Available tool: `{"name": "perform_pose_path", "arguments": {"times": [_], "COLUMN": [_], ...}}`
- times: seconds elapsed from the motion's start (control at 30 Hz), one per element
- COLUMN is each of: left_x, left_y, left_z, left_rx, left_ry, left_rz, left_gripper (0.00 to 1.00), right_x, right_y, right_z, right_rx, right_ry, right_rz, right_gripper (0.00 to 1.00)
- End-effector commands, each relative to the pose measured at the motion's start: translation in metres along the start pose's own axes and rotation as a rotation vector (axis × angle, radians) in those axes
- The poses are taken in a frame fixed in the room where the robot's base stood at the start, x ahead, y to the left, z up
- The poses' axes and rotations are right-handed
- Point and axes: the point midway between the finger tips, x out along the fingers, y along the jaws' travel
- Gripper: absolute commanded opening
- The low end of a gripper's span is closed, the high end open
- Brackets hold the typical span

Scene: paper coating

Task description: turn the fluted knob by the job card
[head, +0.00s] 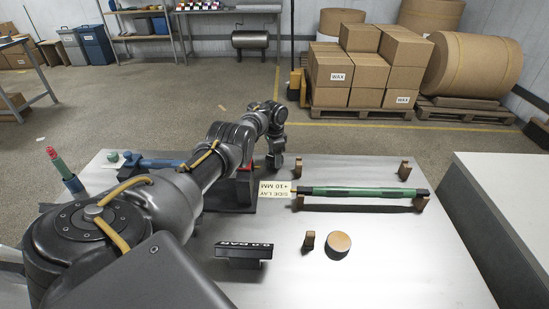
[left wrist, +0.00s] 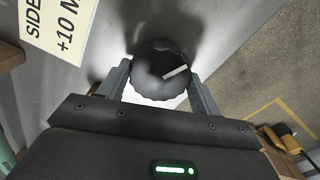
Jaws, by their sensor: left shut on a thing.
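The fluted knob (left wrist: 158,64) is dark, round and scalloped, with a white line on its face that points right and slightly up in the left wrist view. My left gripper (left wrist: 160,88) is shut on it, with one finger on each side. In the head view my left gripper (head: 275,161) points down at the far side of the table, and the knob cannot be made out there. The job card (head: 274,189) reads "SIDE LAY +10 MM" and stands close to the gripper. The card also shows in the left wrist view (left wrist: 57,27), at the upper left.
A black "BAR" display (head: 243,251) and a round tan disc (head: 340,242) are nearer. A blue bar (head: 160,163) is partly behind my arm. The front right of the table is clear.

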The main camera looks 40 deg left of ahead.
Motion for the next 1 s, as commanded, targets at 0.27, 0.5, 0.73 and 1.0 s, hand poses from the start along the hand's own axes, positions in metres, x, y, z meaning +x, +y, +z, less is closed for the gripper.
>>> {"name": "perform_pose_path", "arguments": {"times": [0.27, 0.5, 0.73, 1.0], "left_x": [0.002, 0.002, 0.002, 0.002], "left_y": [-0.001, -0.001, -0.001, -0.001], "left_z": [0.000, 0.000, 0.000, 0.000], "left_rx": [0.264, 0.492, 0.711, 0.967], "left_ry": [0.001, 0.001, 0.000, 0.001], "left_rz": [-0.001, -0.001, -0.001, -0.002], "left_gripper": [0.41, 0.41, 0.41, 0.41], "right_x": [0.012, 0.022, 0.033, 0.044], "right_y": [0.023, 0.024, 0.035, 0.047], "right_z": [0.000, 0.000, 0.004, 0.000], "right_rx": [-0.009, -0.009, -0.013, -0.018], "right_ry": [0.004, 0.003, -0.006, 0.003], "right_rz": [0.028, 0.031, 0.046, 0.062], "right_gripper": [0.00, 0.00, 0.00, 0.00]}}
